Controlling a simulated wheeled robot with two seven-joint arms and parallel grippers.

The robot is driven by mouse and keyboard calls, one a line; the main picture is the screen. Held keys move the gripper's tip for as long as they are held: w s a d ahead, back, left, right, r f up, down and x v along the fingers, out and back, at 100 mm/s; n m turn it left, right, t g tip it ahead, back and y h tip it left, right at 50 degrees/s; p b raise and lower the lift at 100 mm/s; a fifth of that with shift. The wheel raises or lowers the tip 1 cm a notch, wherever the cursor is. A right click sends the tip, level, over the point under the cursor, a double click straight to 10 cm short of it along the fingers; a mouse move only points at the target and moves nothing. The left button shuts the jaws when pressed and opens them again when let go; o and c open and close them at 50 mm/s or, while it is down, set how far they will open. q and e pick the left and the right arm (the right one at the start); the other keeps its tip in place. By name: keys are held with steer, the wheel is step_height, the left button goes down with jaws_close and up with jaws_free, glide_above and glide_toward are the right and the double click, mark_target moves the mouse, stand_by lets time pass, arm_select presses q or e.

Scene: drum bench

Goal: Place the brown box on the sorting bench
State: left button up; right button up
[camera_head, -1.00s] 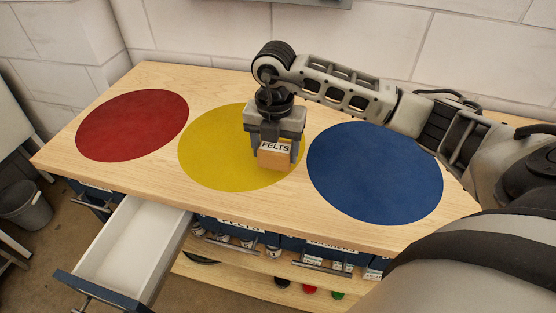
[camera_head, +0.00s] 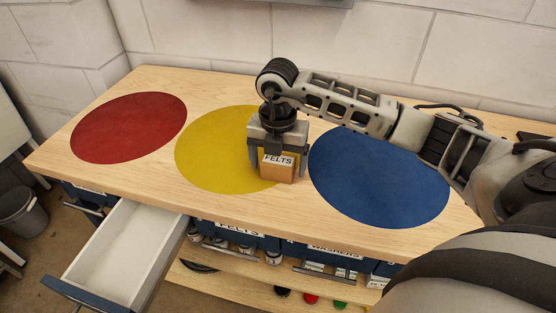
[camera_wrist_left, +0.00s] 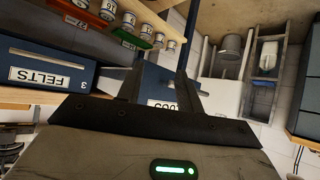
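The brown box (camera_head: 278,173), with a white FELTS label, is at the right edge of the yellow circle on the wooden sorting bench (camera_head: 130,179). My right gripper (camera_head: 278,168) points down over it, one finger on each side, and appears shut on it. The box's underside is hidden, so I cannot tell if it touches the bench top. My left gripper (camera_wrist_left: 165,60) is low in front of the drawers in the left wrist view, its fingers apart with nothing seen between them. It does not show in the head view.
A red circle (camera_head: 128,128) and a blue circle (camera_head: 378,185) on the bench top are bare. An open, empty drawer (camera_head: 125,250) juts out at the front left. Labelled bins and small cans are below the bench. A wall stands behind.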

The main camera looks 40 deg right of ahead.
mark_target(278, 160)
steer(key=shift+r+p, duration=0.3)
steer(key=shift+r, duration=0.05)
step_height(278, 160, up, 5)
steer(key=p, duration=0.4)
steer(key=shift+r, duration=0.1)
arm_select(q)
steer(key=shift+a+r, duration=0.2)
steer(key=shift+r, duration=0.3)
steer(key=shift+a+r, duration=0.2)
steer(key=shift+r, duration=0.3)
arm_select(e)
step_height(278, 160, up, 6)
steer(key=shift+r, duration=0.2)
